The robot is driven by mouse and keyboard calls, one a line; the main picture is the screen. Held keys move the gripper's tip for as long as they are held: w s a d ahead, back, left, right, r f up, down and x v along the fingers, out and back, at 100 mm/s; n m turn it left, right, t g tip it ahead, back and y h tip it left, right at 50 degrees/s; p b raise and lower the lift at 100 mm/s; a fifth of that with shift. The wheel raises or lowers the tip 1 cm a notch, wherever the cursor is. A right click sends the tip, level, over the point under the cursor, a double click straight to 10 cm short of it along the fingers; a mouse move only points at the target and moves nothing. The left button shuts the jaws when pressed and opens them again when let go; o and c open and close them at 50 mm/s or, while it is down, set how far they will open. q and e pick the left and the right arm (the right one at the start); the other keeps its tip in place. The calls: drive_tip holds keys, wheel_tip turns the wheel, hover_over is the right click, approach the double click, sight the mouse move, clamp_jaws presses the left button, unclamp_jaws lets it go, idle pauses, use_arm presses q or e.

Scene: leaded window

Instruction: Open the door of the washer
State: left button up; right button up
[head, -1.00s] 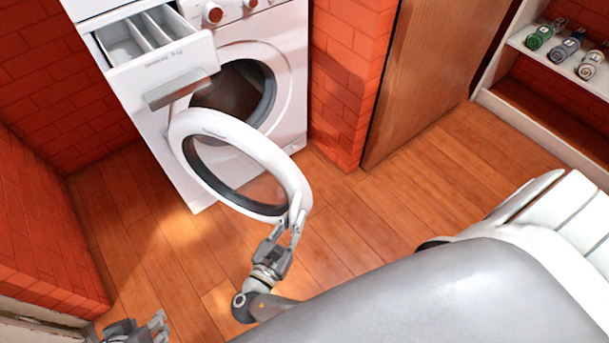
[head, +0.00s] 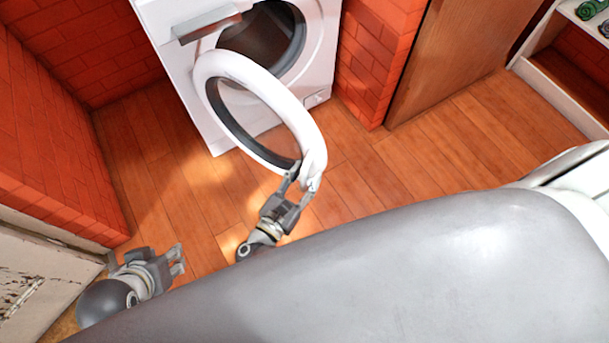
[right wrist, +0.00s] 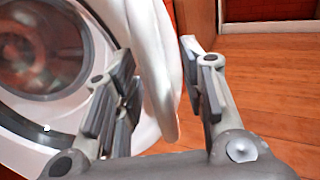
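The white washer (head: 180,75) stands at the top of the head view. Its round door (head: 228,66), a white ring with a dark inner rim, is swung well out from the dark drum opening. The door also shows in the right wrist view (right wrist: 150,50). My right gripper (head: 302,182) is at the door's free edge. In the right wrist view, its fingers (right wrist: 160,80) are apart on either side of the white rim, with a narrow gap on the right side. My left gripper (head: 180,260) is low on the left, away from the washer, with its fingers apart and empty.
Red brick walls (head: 50,130) stand at left. A wooden door (head: 445,60) and white shelf (head: 560,95) are at right. Wooden floor (head: 170,170) is clear before the washer.

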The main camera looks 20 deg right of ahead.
sight(305, 167)
drive_tip(key=shift+r, duration=0.15)
drive_tip(key=shift+r, duration=4.85)
